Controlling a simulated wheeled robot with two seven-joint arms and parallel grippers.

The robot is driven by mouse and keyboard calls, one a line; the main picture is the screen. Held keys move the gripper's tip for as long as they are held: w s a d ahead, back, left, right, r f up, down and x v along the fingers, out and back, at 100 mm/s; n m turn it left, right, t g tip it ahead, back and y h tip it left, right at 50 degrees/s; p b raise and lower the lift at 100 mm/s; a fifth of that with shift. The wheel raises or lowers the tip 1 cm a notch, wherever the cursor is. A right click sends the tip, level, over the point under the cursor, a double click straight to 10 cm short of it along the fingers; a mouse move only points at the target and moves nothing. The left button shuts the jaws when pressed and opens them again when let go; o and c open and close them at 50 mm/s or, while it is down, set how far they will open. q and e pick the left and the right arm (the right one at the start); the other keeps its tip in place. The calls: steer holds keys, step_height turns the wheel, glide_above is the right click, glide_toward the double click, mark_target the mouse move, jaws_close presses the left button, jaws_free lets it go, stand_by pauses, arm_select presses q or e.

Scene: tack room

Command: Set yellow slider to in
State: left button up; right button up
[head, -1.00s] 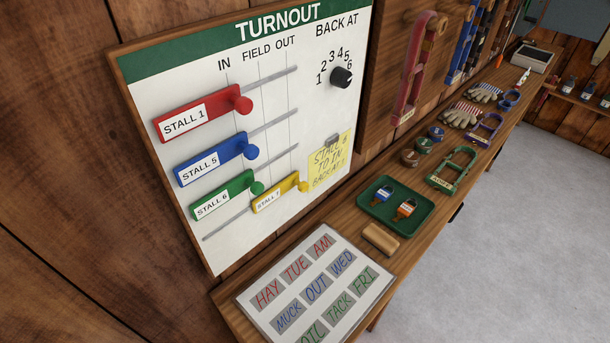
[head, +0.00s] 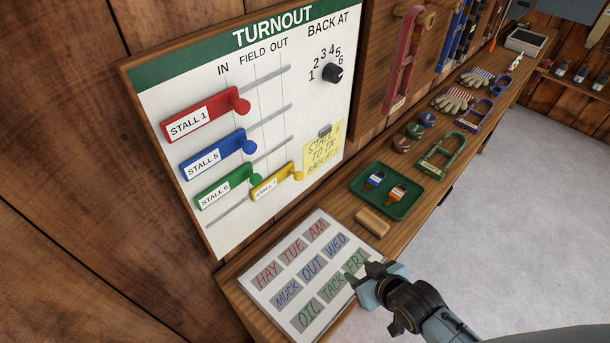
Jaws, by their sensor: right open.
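The yellow slider (head: 272,186), labelled Stall 7, is on the lowest track of the white turnout board (head: 225,236). Its round knob (head: 298,175) is at the right end, by the OUT line. The red slider (head: 203,117), blue slider (head: 215,157) and green slider (head: 222,189) sit further left, with their knobs near the IN line. My right gripper (head: 364,277) is open and empty, above the right edge of the lettered chart, below and right of the yellow slider and well apart from it. My left gripper is not in view.
A yellow note (head: 322,152) is clipped right of the yellow knob, and a black dial (head: 333,73) is above. The lettered chart (head: 262,299), a wooden block (head: 372,221) and a green tray (head: 411,207) lie on the bench. Open floor is at right.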

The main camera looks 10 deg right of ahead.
steer(key=w+a+r+n+t+y, duration=0.25)
steer(key=w+r+t, duration=0.2)
steer(key=r, duration=0.45)
steer(key=t+y+p, duration=0.1)
steer(key=t+y, duration=0.1)
steer(key=y, duration=0.3)
glide_toward(301, 177)
steer(key=shift+n, duration=0.45)
steer(key=x, duration=0.9)
steer(key=shift+p, duration=0.35)
jaws_close()
